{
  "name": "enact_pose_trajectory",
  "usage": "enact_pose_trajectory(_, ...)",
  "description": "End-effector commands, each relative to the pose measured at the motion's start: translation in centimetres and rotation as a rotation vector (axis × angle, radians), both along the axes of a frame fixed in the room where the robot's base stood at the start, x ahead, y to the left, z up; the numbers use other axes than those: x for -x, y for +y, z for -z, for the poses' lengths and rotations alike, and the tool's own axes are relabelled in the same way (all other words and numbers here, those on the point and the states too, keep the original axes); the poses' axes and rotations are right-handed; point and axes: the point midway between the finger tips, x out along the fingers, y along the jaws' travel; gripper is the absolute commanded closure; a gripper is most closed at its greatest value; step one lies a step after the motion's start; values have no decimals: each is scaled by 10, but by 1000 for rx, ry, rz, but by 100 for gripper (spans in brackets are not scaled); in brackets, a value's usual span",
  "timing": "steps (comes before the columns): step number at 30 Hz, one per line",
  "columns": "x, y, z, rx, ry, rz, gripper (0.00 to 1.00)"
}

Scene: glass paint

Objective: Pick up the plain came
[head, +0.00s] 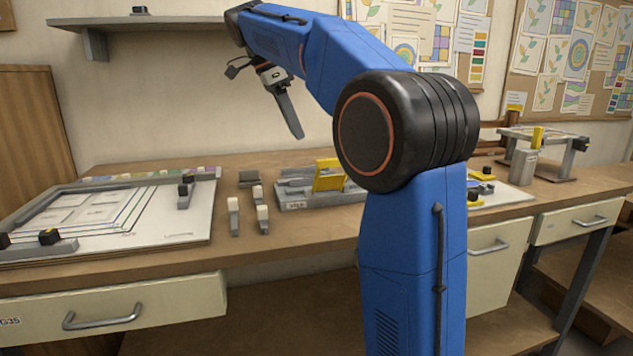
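My gripper (296,134) hangs in the air at upper centre, above the workbench and in front of the wall. It is seen from the side as one grey finger shape pointing down, so I cannot tell whether it is open. Nothing shows held at its tip. Several short grey bars with pale blocks on top, such as this short bar (234,224), stand on the bench left of centre. Long grey bars with black knobs, such as this knobbed bar (185,196), lie at the board's edges. I cannot tell which piece is the plain came.
A white pattern board (150,228) covers the bench's left part. A grey fixture with a yellow plate (328,175) stands right of the short bars. A grey canister (522,167) and a metal rack (560,140) are at right. My arm hides the bench's centre right.

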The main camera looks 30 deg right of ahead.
Motion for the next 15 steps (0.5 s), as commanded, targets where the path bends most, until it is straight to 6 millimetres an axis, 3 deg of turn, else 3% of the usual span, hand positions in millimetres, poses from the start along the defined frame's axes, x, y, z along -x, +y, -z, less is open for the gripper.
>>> enact_pose_trajectory(9,6,-22,54,0,4,1,65)
enact_pose_trajectory(15,9,-30,77,-1,3,-1,65)
